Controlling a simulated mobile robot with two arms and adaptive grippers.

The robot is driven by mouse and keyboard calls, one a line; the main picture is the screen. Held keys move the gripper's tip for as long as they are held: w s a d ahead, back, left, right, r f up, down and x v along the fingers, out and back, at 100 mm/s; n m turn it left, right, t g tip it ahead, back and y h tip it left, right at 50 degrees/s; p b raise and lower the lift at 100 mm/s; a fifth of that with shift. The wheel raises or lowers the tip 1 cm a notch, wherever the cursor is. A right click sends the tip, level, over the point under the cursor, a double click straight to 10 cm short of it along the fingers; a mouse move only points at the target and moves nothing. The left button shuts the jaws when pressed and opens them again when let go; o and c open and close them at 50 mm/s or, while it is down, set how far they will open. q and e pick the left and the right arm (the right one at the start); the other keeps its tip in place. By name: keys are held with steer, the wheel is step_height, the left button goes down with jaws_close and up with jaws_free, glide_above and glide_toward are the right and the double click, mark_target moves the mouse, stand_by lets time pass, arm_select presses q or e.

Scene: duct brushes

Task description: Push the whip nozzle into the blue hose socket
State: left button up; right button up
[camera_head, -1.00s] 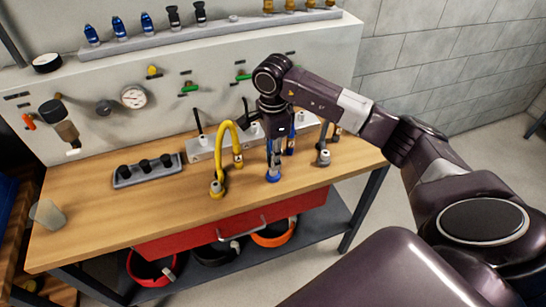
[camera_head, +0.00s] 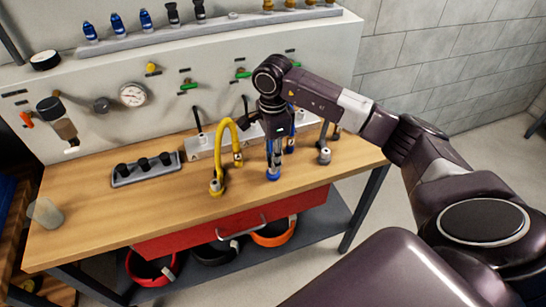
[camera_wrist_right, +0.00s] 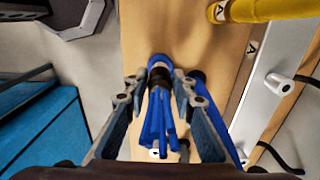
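The blue hose socket (camera_head: 273,174) stands on the workbench below my right gripper (camera_head: 275,158). In the right wrist view the blue socket (camera_wrist_right: 158,60) lies just beyond the fingertips. The whip nozzle (camera_wrist_right: 158,78) has a dark collar and several blue whips that trail back toward the camera. My right gripper (camera_wrist_right: 160,82) has one finger on each side of the collar and looks shut on it. The nozzle's end is lined up with the socket and at its mouth; how deep it sits cannot be seen. My left gripper is not in view.
A yellow hose (camera_head: 229,124) arches at the left, and a grey hose end (camera_head: 324,156) stands at the right. A grey tray with black pieces (camera_head: 147,170) and a cup (camera_head: 46,213) lie further left. The front of the worktop (camera_head: 130,215) is clear.

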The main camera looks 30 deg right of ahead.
steer(key=o, duration=0.4)
steer(key=shift+c, duration=0.2)
steer(key=shift+r, duration=0.1)
step_height(320, 180, up, 12)
steer(key=shift+f, duration=0.1)
stand_by(0.4)
